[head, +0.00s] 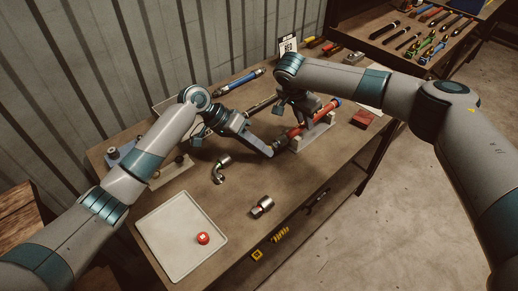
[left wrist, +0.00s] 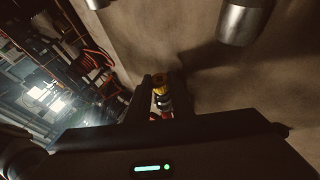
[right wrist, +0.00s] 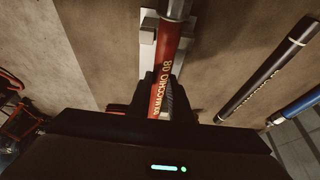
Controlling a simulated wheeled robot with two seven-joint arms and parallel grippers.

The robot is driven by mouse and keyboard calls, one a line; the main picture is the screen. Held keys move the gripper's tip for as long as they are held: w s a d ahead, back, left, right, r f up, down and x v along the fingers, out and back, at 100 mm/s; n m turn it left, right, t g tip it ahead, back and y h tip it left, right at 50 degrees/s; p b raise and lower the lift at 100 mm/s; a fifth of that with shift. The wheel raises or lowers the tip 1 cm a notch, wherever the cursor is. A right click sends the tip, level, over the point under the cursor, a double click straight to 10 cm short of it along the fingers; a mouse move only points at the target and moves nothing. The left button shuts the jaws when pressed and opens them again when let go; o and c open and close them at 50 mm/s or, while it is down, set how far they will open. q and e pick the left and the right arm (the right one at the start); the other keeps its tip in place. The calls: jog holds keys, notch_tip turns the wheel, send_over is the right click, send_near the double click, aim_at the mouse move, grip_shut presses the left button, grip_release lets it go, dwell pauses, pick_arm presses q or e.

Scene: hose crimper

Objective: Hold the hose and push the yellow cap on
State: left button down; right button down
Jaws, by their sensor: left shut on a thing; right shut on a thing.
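The red hose (head: 312,121) lies along a pale grey holder (head: 318,133) in the head view. My right gripper (head: 297,117) is shut around the hose from above. In the right wrist view the hose (right wrist: 160,90) passes between the fingers, printed text showing, with a metal fitting (right wrist: 177,8) at the top. My left gripper (head: 272,149) is at the hose's near-left end, its fingers closed. In the left wrist view the yellow cap (left wrist: 161,80) is at those fingertips, with dark and red parts beside it. How far the cap is on the hose is hidden.
A white tray (head: 180,240) with a red cap (head: 203,238) is at the front left. A bent metal fitting (head: 219,170) and a metal connector (head: 262,206) lie on the table. A blue-ended tool (head: 238,82) lies behind. A red block (head: 362,118) sits to the right.

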pick_arm(q)
jog(key=shift+w+d, duration=0.35)
jog(key=shift+d, duration=0.1)
pick_arm(e)
jog(key=shift+a, duration=0.1)
pick_arm(q)
jog(key=c, duration=1.5)
grip_release()
jog(key=shift+a+r, duration=0.1)
jog(key=v, duration=1.1)
jog(key=shift+a+r, duration=0.25)
jog(key=shift+r, duration=0.05)
pick_arm(e)
jog(key=c, duration=1.5)
grip_release()
jog(key=shift+c, duration=0.2)
jog(key=shift+r, duration=0.1)
